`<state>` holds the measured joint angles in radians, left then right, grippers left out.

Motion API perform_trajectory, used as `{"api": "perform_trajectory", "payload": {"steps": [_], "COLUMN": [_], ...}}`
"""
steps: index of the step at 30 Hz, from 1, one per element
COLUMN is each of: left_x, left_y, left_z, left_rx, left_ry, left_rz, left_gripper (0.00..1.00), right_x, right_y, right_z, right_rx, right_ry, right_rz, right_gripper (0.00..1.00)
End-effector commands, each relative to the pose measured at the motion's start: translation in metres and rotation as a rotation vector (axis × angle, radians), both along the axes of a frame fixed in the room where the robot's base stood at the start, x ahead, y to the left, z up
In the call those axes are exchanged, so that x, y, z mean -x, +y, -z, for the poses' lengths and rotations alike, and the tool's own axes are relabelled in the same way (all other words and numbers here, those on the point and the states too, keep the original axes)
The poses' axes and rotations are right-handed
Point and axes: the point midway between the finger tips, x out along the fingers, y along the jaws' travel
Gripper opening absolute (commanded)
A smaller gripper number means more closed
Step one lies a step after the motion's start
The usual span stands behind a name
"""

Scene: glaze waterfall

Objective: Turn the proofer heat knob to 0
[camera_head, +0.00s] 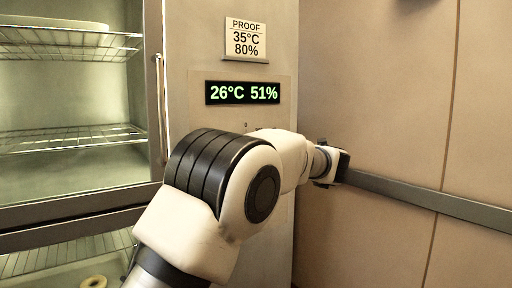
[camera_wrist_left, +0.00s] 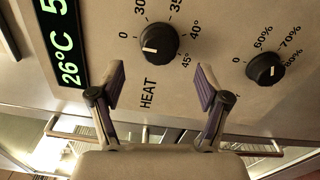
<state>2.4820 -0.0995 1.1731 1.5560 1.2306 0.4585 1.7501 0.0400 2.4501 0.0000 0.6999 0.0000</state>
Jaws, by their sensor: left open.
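The heat knob (camera_wrist_left: 158,42) is a round black knob above the word HEAT, with a dial from 0 to 45°. A white mark shows on the left part of its face, on the side of the 0; I cannot tell the exact setting. My left gripper (camera_wrist_left: 160,80) is open and empty. Its two fingertips are apart, just below the knob in the wrist view, one towards each side of it, and do not appear to grip it. In the head view my left arm hides the knobs. My right gripper is in neither view.
A second black knob (camera_wrist_left: 266,67) with percent marks sits right of the heat knob. The display (camera_head: 242,92) reads 26°C 51%, under a PROOF card (camera_head: 246,40) reading 35°C 80%. A grey wall rail (camera_head: 420,190) runs right of the cabinet.

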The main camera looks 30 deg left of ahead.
Motion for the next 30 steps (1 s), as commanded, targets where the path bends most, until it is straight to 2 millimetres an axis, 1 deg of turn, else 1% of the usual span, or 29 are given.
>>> {"api": "perform_trajectory", "payload": {"steps": [1,3,6,8,11,24,26,28,29,30], "left_x": [0.005,0.011,0.018,0.020,0.022,0.021,0.018,0.009,0.005,0.000], "left_y": [-0.014,-0.028,-0.043,-0.049,-0.052,-0.052,-0.052,-0.048,-0.045,-0.039], "left_z": [-0.001,-0.001,-0.001,0.000,0.000,0.002,0.010,0.035,0.051,0.078], "left_rx": [-0.004,-0.003,-0.001,-0.001,0.001,0.000,0.001,0.006,0.011,0.018], "left_ry": [0.001,0.000,-0.001,0.000,0.000,0.002,0.018,0.061,0.089,0.135], "left_rz": [0.002,0.001,0.001,0.001,-0.001,-0.001,-0.001,-0.005,-0.008,-0.016], "left_gripper": [0.76,0.76,0.76,0.76,0.76,0.76,0.76,0.76,0.76,0.76], "right_x": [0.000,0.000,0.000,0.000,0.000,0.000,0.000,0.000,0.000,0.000], "right_y": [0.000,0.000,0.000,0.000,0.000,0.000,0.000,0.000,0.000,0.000], "right_z": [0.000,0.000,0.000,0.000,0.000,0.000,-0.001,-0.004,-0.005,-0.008], "right_rx": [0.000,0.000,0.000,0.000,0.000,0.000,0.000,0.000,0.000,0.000], "right_ry": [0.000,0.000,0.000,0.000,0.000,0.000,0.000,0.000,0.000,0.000], "right_rz": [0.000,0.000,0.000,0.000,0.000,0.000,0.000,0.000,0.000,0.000], "right_gripper": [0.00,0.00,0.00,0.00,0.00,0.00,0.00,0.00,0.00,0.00]}}
